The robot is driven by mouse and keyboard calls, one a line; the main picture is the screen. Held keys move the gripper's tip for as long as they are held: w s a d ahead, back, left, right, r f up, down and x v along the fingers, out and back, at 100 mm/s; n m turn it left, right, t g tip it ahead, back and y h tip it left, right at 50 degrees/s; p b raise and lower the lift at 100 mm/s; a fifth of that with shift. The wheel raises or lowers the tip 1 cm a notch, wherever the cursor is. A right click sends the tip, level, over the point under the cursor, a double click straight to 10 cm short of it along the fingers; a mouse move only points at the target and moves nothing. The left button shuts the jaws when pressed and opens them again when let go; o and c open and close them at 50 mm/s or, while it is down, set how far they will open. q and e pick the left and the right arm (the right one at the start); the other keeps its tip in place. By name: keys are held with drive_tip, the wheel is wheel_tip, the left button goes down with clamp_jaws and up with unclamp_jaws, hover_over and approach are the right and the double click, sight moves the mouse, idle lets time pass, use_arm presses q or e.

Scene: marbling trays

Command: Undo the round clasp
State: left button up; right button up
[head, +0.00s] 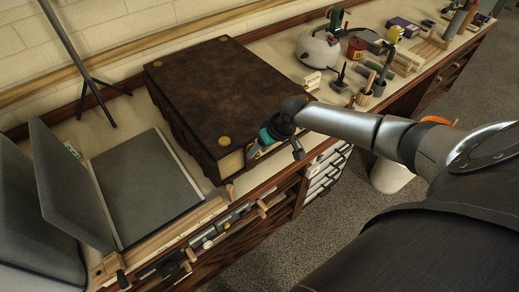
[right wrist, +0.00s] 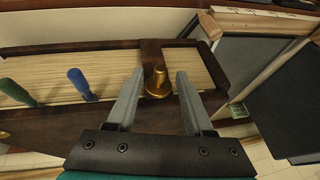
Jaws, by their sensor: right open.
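A large brown leather-bound book (head: 205,85) lies flat on the bench, with round brass studs at its cover corners. In the right wrist view its pale page edges (right wrist: 110,65) show. A dark strap (right wrist: 152,52) crosses them and carries a round brass clasp (right wrist: 158,84). In the right wrist view the gripper (right wrist: 160,75) is open, with one finger on each side of the clasp and gaps visible. The clasp is hidden in the head view. My left gripper is not in view.
Grey boards (head: 145,185) stand and lie left of the book. Tools hang along the bench front; a blue handle (right wrist: 80,82) and a green handle (right wrist: 15,90) show near the pages. A round grey pot (head: 318,50) and small items fill the right bench.

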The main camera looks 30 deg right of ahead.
clamp_jaws()
idle(0.5)
idle(1.0)
